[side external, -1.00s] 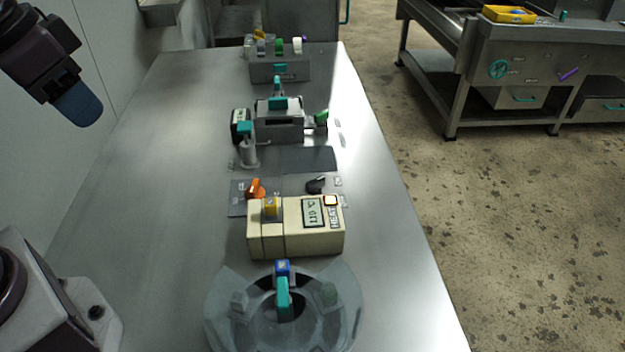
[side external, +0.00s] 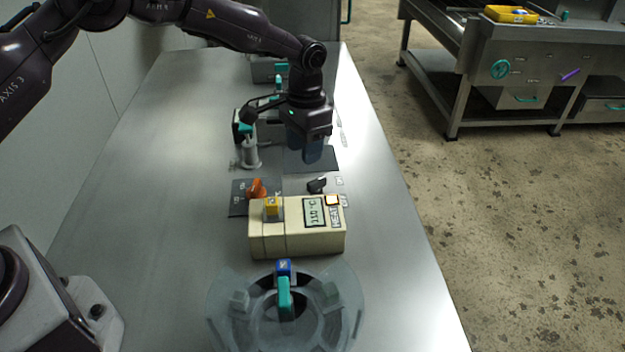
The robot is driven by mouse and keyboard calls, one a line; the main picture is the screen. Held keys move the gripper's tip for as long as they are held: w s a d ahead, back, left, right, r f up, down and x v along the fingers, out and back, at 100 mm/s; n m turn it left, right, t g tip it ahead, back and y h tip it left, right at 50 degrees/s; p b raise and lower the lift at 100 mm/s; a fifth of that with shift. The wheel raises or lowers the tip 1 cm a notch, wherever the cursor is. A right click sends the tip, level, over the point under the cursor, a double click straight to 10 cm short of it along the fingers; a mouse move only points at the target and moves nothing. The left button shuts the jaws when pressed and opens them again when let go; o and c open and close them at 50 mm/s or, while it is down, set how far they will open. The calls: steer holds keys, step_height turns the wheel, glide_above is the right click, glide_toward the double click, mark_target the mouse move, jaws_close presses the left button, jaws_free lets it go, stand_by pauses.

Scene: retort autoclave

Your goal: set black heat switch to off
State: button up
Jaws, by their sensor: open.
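The black heat switch (side external: 317,185) is a small black lever on a flat panel, just behind the cream control box (side external: 290,238). Its labels are too small to read. My gripper (side external: 313,160) hangs pointing down above and slightly behind the black switch, apart from it. Its blue-grey fingers line up one behind the other in this view, so the gap between them is hidden. Nothing shows held in it. The cream box carries a display, a lit orange button and a yellow switch (side external: 272,207).
An orange switch (side external: 256,188) sits left of the black one. A teal-topped post (side external: 248,150) stands left of my gripper. A round glassy lid (side external: 225,310) with a teal handle is at the front. My arm hides devices behind. The table's left side is clear.

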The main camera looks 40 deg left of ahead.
mark_target(312, 182)
steer(key=shift+t, duration=0.4)
steer(key=w+f, duration=0.1)
steer(key=f, duration=0.6)
steer(key=w+f, duration=0.1)
steer(key=f, duration=0.3)
steer(key=shift+w+a, duration=0.1)
steer(key=shift+w, duration=0.25)
jaws_close()
